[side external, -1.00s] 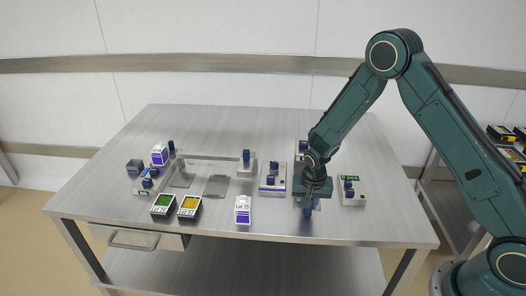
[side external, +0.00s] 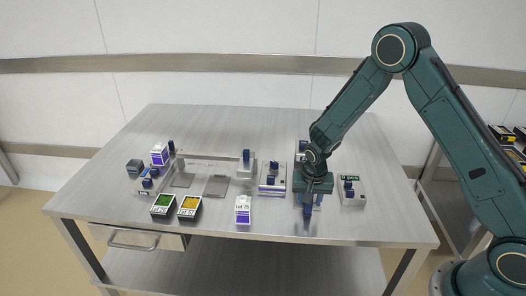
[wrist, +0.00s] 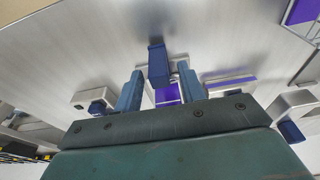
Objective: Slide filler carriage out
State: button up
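My gripper (side external: 308,206) is over the right part of the steel table, pointing down at a small station there. In the wrist view its two blue fingers (wrist: 160,76) are apart, one on each side of a dark blue upright handle (wrist: 157,62). The handle shows between and just past the fingertips, with gaps beside it, and I see no grip on it. A purple patch (wrist: 167,94) lies behind it. In the side view my gripper hides most of this station. I cannot tell for certain which part is the filler carriage.
A station with a green display (side external: 351,190) stands close right, and another with blue knobs (side external: 272,180) close left. Farther left are a rail frame with a blue knob (side external: 246,157), a purple-labelled carton (side external: 243,210), a green-topped tray (side external: 164,206) and a yellow-topped tray (side external: 189,207). The back of the table is clear.

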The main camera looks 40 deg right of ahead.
jog(key=shift+r, duration=2.7)
jog(key=shift+r, duration=0.55)
jog(key=s+a+r+n+t, duration=0.15)
jog(key=s+r, duration=0.35)
jog(key=r, duration=0.5)
jog(key=s+a+r+n+t, duration=0.1)
jog(key=s+r+n, duration=0.2)
jog(key=s+r, duration=0.45)
jog(key=s+r+n, duration=0.2)
jog(key=s+r, duration=0.2)
jog(key=s, duration=0.3)
jog(key=s+a+r+n+t+y, duration=0.1)
jog(key=s+r, duration=0.3)
jog(key=s, duration=0.4)
jog(key=shift+n+y, duration=0.3)
jog(key=shift+n, duration=0.45)
